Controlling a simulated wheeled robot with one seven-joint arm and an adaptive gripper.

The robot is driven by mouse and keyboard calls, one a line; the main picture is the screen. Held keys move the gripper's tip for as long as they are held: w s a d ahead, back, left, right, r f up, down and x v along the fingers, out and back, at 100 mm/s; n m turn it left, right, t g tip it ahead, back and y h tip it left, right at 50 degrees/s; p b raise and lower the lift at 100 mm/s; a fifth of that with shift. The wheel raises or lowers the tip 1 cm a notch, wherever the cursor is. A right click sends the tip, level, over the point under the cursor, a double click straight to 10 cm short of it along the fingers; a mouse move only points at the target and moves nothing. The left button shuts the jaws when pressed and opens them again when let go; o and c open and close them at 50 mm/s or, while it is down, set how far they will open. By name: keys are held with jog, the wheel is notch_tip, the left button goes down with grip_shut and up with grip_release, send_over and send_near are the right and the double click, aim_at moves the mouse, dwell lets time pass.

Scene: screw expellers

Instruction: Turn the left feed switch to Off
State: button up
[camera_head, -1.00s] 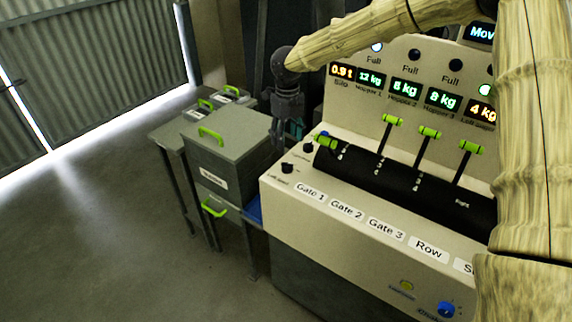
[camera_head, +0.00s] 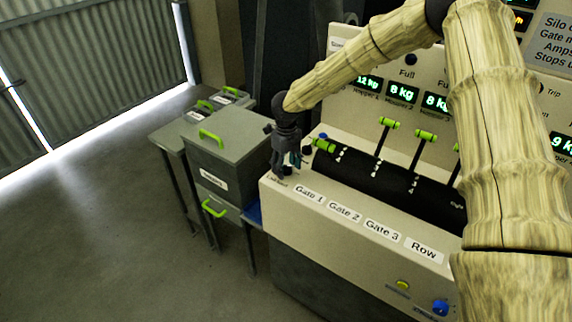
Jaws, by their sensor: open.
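My gripper (camera_head: 284,168) points down at the left front corner of the cream control panel (camera_head: 287,216), with its fingers open. The fingers are over the spot of the left feed switch, just above a small label (camera_head: 277,183) that is too small to read clearly. The switch itself is hidden behind the fingers, so its setting and any contact cannot be told. A second small black knob (camera_head: 307,149) shows just right of the gripper.
Green-handled levers (camera_head: 388,123) rise from a black curved cover (camera_head: 350,168) right of the gripper. A green-tipped lever (camera_head: 324,145) lies low at its left end. A grey box (camera_head: 228,150) with a green handle stands left of the panel. Open floor lies at front left.

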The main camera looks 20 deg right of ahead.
jog(key=c, duration=1.1)
jog(key=shift+o, duration=0.2)
jog(key=shift+n, duration=0.4)
jog(key=n+p, duration=0.3)
jog(key=n, duration=0.1)
jog(key=shift+r+n, duration=0.1)
jog(key=shift+n, duration=0.3)
jog(key=n+p, duration=0.1)
jog(key=n, duration=0.2)
jog(key=shift+n+p, duration=0.6)
jog(key=shift+n, duration=1)
